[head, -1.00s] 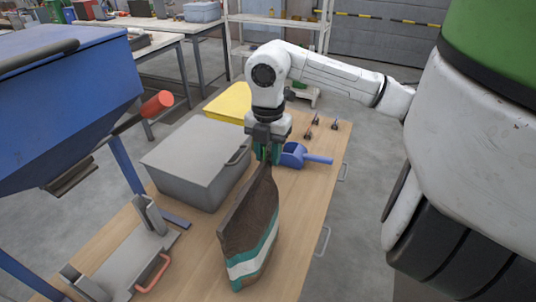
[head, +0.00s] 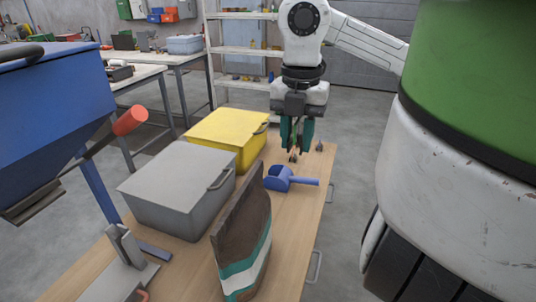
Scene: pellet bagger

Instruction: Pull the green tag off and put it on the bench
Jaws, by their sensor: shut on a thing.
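My gripper (head: 296,149) is raised over the far part of the bench (head: 299,232), beyond the bag and clear of it. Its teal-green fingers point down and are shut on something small. I take this to be the green tag, though it is mostly hidden between the fingers and hard to tell from their colour. The dark brown bag (head: 238,229), with teal and white bands, stands on the bench in front with its top free. No green tag shows on the bag.
A blue scoop (head: 280,179) lies behind the bag. A grey lidded box (head: 172,187) and a yellow box (head: 228,131) stand to the left. Small items (head: 319,147) lie at the far end. A blue hopper (head: 50,100) overhangs at left. Bare bench runs along the right edge.

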